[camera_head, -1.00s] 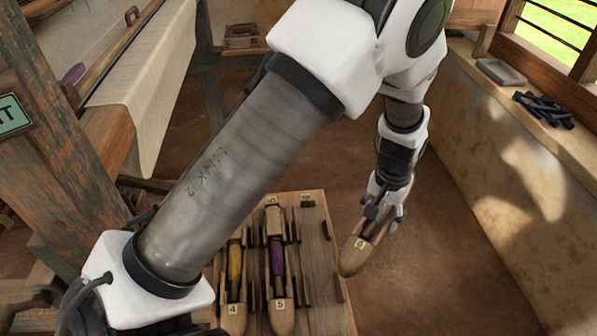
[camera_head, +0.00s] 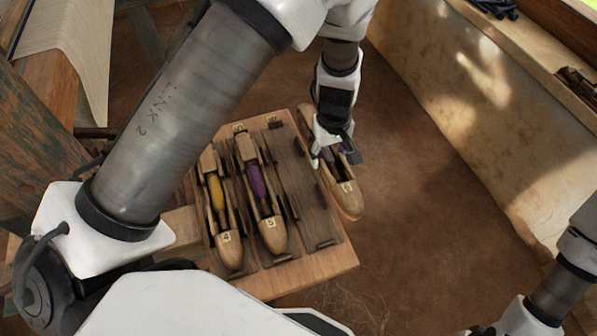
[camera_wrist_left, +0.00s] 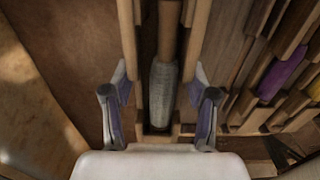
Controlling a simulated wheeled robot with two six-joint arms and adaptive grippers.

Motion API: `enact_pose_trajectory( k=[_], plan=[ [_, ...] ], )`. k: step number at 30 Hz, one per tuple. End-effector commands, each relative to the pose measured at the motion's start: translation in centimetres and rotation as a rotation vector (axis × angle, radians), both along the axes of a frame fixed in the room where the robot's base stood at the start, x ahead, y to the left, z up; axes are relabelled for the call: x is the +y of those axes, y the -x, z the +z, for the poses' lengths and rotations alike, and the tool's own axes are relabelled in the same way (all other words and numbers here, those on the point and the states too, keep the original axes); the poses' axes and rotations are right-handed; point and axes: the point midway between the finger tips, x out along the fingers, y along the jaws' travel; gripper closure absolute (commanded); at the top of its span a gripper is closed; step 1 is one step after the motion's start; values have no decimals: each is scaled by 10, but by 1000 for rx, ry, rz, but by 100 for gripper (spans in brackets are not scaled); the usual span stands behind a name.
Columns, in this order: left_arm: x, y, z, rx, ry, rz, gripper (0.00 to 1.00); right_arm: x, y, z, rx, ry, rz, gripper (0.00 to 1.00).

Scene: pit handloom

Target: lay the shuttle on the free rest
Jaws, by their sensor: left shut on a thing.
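My left gripper (camera_head: 333,158) is shut on a wooden shuttle (camera_head: 347,198) marked with what looks like a 6. The shuttle is at the right edge of the wooden rack board (camera_head: 318,268), its near end past that edge; its height above the board is hard to tell. The free rest (camera_head: 300,190), an empty lane with small dark pegs, is just left of it. In the left wrist view, the shuttle's pale grey bobbin (camera_wrist_left: 162,92) lies between the fingers (camera_wrist_left: 160,108). My right gripper (camera_head: 505,325) is partly cut off at the bottom right.
Shuttle 4 (camera_head: 227,245) with yellow yarn and shuttle 5 (camera_head: 271,234) with purple yarn lie in the left and middle rests. A plastered wall ledge (camera_head: 480,100) runs along the right. Bare floor (camera_head: 420,225) lies between the board and the wall.

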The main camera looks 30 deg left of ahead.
Motion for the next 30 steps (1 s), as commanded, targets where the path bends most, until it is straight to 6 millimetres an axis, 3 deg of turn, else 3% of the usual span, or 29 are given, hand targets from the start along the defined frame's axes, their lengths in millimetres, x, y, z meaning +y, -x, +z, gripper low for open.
enact_pose_trajectory(
  k=[3, 9, 17, 28, 29, 30],
  plan=[
    [21, 25, -2, 2, 2, 4, 96, 0, 0, 1, 0, 0, 0, 60],
    [45, 54, -6, 0, 1, 1, 96, 0, 0, 1, 0, 0, 0, 60],
    [48, 57, -42, 0, 0, 0, 96, 0, 0, -15, 0, 0, 0, 60],
    [48, 57, -47, -1, 0, -1, 96, 0, 0, -18, 0, 0, 0, 60],
    [48, 57, -45, -1, 0, -1, 32, 0, 0, -16, 0, 0, 0, 60],
    [48, 57, -45, -1, 0, -1, 18, 0, 0, -16, 0, 0, 0, 60]
  ],
)
